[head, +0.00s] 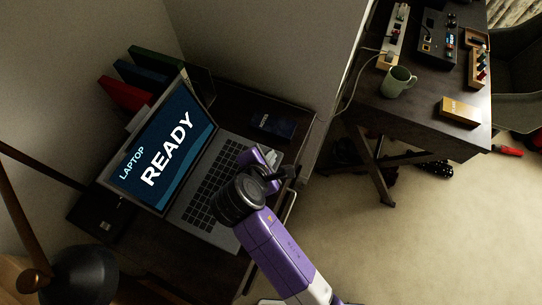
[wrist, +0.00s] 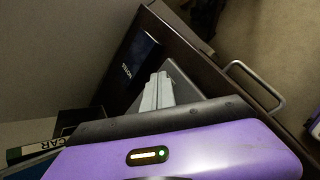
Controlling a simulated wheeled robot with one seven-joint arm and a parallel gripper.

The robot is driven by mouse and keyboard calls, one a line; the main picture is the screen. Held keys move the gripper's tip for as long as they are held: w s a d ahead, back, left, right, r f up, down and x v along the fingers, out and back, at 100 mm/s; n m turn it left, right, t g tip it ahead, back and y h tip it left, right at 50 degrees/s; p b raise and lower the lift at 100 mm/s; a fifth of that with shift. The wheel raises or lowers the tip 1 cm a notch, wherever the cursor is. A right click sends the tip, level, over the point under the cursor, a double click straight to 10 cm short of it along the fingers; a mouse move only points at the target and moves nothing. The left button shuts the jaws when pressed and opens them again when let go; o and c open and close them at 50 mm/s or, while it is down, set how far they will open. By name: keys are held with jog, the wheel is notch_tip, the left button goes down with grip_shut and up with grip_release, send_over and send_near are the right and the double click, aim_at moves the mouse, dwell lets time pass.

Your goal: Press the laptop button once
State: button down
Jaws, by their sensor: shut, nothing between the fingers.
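The open laptop stands on the dark desk at the left in the head view; its blue screen (head: 160,155) reads "LAPTOP READY". Its grey base with dark keys (head: 212,185) is partly covered by my purple arm. My gripper (head: 272,157) is over the right end of the laptop base. In the wrist view, my gripper's pale fingers (wrist: 157,92) are shut and empty, above or beside a grey corner of the laptop (wrist: 182,85). I cannot tell if they touch it. I cannot make out the laptop button.
A dark blue notes box (head: 274,124) lies behind the laptop's right end. Red, green and blue binders (head: 125,93) stand behind the screen. A black lamp (head: 85,275) is at lower left. A second table (head: 425,120) with a green mug (head: 397,82) stands right, beyond open carpet.

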jog(key=shift+s+d+f, duration=0.1)
jog(key=shift+s+f, duration=0.05)
jog(key=shift+f, duration=0.5)
dwell(0.3)
jog(key=shift+r, duration=0.15)
jog(key=shift+r+p, duration=0.9)
jog(key=shift+p, duration=0.25)
jog(key=shift+r, duration=0.1)
jog(key=shift+r, duration=0.1)
notch_tip(320, 180, up, 5)
jog(key=p, duration=0.6)
